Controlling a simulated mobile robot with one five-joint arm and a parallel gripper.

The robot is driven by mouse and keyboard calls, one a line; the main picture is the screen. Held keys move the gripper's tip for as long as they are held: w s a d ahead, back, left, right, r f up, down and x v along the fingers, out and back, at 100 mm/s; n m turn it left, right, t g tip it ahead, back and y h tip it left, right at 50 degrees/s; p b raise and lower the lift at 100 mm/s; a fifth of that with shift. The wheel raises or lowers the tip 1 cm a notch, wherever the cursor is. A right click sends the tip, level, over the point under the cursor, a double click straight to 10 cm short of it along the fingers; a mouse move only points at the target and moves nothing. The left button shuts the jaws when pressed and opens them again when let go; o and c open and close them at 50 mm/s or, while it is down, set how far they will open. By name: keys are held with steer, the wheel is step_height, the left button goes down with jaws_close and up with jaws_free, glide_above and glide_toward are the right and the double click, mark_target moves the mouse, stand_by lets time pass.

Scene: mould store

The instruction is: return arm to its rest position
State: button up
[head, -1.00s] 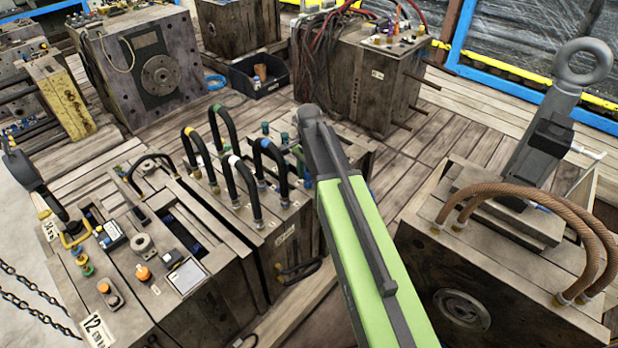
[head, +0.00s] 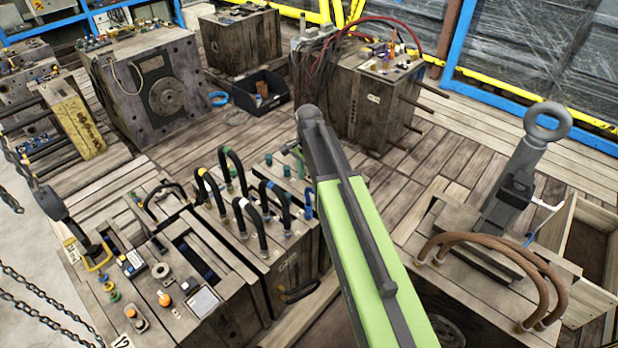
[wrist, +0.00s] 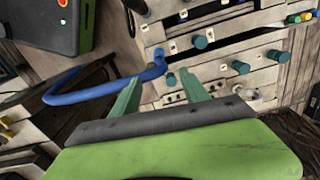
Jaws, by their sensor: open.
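My green arm (head: 365,240) reaches from the bottom edge up to the middle of the head view. It covers part of the mould block with black hoses. The fingers cannot be made out clearly in the head view. In the wrist view my gripper (wrist: 158,77) shows two green fingers spread apart, with nothing between them that I can see held. A blue hose (wrist: 90,92) curves behind the fingers, and a pale mould face with teal plugs (wrist: 200,42) lies beyond. I cannot tell how far the fingers are from either.
The mould block with black hoses (head: 290,262) stands left of my arm. A block with brown hoses (head: 468,216) and a grey lifting eye (head: 546,122) stand right, beside an open wooden crate (head: 597,213). Chains (head: 45,315) hang left. Bare planks (head: 440,160) show behind.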

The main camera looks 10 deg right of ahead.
stand_by(0.3)
steer(key=s+r+n+p, duration=0.2)
steer(key=s+n, duration=0.4)
steer(key=s, duration=0.1)
steer(key=s+r+n+p, duration=0.3)
steer(key=s+n, duration=0.3)
steer(key=s, duration=0.1)
steer(key=shift+s+r, duration=0.15)
steer(key=shift+s, duration=0.25)
steer(key=shift+c, duration=0.2)
